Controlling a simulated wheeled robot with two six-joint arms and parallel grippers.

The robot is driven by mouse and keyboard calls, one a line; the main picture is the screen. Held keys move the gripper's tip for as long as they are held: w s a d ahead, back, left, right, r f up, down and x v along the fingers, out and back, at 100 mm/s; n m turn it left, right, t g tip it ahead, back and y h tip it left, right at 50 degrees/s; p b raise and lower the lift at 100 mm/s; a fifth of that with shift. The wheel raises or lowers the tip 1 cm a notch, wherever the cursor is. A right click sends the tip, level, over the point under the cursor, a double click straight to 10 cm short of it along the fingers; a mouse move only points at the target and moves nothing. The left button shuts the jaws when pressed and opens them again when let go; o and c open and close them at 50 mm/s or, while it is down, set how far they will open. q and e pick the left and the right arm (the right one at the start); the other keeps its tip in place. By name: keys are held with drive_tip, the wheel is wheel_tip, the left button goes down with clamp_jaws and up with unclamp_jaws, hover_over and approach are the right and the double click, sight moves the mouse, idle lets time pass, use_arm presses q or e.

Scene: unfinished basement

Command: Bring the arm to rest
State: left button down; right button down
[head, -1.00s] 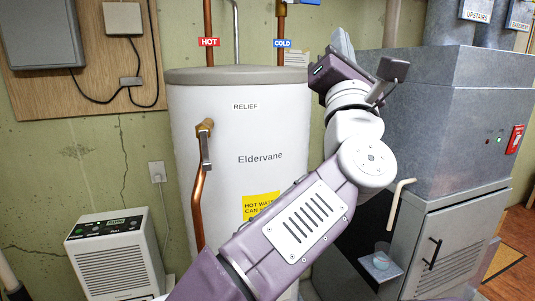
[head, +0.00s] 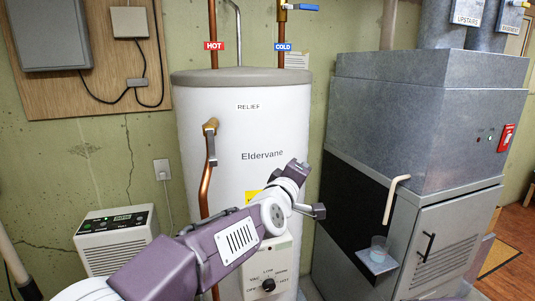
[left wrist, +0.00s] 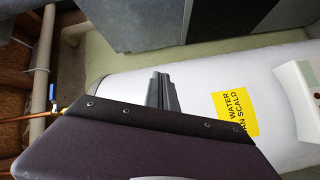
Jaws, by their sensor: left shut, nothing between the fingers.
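My left arm (head: 185,258), purple and white, comes in from the lower left and reaches up across the front of the water heater. My left gripper (head: 297,168) is at its far end, before the right side of the white heater tank (head: 265,115). In the left wrist view the dark fingers (left wrist: 158,78) are together with nothing between them, and the tank with its yellow scald label (left wrist: 236,114) lies behind them. The arm hides most of that label in the head view. Whether the gripper touches the tank cannot be told. My right gripper is not in view.
A grey furnace (head: 425,120) stands at the right, with a bent pale pipe (head: 394,200) and a small cup (head: 379,244) on a ledge. A dehumidifier (head: 115,238) stands at the lower left. A copper pipe (head: 205,190) runs down the tank's left side.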

use_arm(q)
drive_tip(key=s+a+f+m+g+y, duration=0.1)
drive_tip(key=a+f+m+g, duration=0.1)
drive_tip(key=a+f, duration=0.35)
drive_tip(key=s+a+f+m+g+y, duration=0.1)
drive_tip(key=a+f+g, duration=0.15)
drive_tip(key=f, duration=0.65)
drive_tip(key=s+a+f+m+g+y, duration=0.3)
drive_tip(key=s+a+f+g, duration=0.2)
drive_tip(key=s+a+f, duration=0.95)
drive_tip(key=s+a+f+m+g+y, duration=0.1)
drive_tip(key=s+a+f+g, duration=0.1)
drive_tip(key=s+f, duration=0.2)
drive_tip(key=s+a+f+m+g+p, duration=0.1)
drive_tip(key=s+a+f+g, duration=0.1)
drive_tip(key=s, duration=0.7)
wheel_tip(320, 180, down, 2)
drive_tip(key=shift+f+g+y, duration=0.1)
drive_tip(key=shift+g+y, duration=0.3)
drive_tip(key=shift+g, duration=0.15)
drive_tip(key=shift+a, duration=0.1)
